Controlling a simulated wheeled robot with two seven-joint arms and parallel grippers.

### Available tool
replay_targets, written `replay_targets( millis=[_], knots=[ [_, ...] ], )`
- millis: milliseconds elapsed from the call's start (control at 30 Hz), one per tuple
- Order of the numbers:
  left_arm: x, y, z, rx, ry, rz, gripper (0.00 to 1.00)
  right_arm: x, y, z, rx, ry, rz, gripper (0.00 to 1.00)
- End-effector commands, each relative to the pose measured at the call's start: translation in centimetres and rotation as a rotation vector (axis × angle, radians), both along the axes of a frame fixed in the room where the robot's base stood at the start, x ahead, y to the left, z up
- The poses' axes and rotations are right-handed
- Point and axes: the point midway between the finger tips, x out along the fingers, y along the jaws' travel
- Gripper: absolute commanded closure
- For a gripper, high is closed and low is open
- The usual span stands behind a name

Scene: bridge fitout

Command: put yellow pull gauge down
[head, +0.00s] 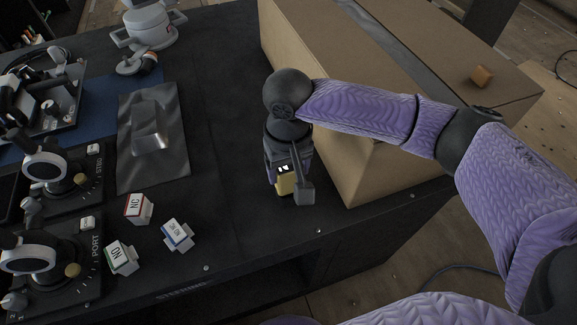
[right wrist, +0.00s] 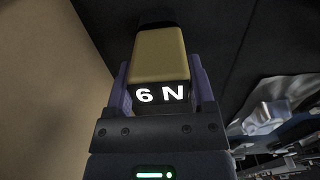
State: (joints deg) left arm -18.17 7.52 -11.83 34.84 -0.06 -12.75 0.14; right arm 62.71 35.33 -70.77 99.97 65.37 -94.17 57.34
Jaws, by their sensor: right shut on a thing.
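The yellow pull gauge (head: 286,186) is in my right gripper (head: 283,175), just left of the cardboard box and over the dark bench top. In the right wrist view the yellow gauge (right wrist: 160,55) sits between the two purple fingers of the right gripper (right wrist: 160,88), which are shut on its sides. Its black display face reads "6 N". The far end of the gauge is dark against the black surface, and I cannot tell whether it touches the bench. My left gripper is not in view.
A large cardboard box (head: 352,185) stands close on the right of the gripper. Small labelled blocks (head: 139,208) and control panels (head: 75,255) lie to the left. Bench between is clear.

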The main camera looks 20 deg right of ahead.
Motion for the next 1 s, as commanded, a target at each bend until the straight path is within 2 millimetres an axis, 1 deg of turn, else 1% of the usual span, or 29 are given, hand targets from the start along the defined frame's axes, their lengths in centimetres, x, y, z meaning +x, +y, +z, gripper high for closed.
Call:
replay_targets(
  millis=[33, 67, 100, 167, 200, 433, 467, 533, 700, 800, 900, 1000],
  knots=[
    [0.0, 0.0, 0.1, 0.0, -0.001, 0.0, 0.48, 0.0, 0.0, -0.1, 0.0, 0.001, 0.0, 1.0],
    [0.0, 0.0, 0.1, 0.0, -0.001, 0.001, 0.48, 0.0, 0.0, -0.1, 0.0, 0.0, 0.0, 0.23],
    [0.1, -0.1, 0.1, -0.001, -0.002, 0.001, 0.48, 0.0, 0.0, -0.1, 0.0, 0.0, 0.0, 0.15],
    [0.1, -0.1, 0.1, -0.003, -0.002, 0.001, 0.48, 0.0, 0.0, -0.1, 0.0, 0.0, 0.0, 0.02],
    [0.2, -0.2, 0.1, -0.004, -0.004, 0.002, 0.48, 0.0, 0.0, -0.1, 0.0, 0.0, 0.0, 0.0],
    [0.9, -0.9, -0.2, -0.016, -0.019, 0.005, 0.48, 0.0, 0.0, 0.1, 0.0, -0.001, 0.0, 0.0],
    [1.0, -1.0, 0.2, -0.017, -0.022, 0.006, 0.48, 0.0, 0.0, 0.6, 0.001, -0.002, 0.0, 0.0],
    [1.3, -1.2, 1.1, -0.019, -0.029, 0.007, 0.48, 0.0, 0.0, 2.3, 0.001, -0.003, 0.0, 0.0],
    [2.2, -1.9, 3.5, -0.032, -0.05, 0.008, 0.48, 0.1, 0.1, 7.5, 0.002, -0.005, 0.0, 0.0],
    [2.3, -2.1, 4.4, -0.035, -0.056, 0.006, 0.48, 0.0, 0.0, 9.9, 0.001, -0.003, 0.0, 0.0],
    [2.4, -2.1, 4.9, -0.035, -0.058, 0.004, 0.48, 0.0, 0.0, 11.5, 0.001, -0.002, -0.001, 0.0],
    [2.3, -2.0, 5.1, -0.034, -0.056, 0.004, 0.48, 0.0, 0.0, 12.2, 0.001, 0.0, -0.001, 0.0]
  ],
)
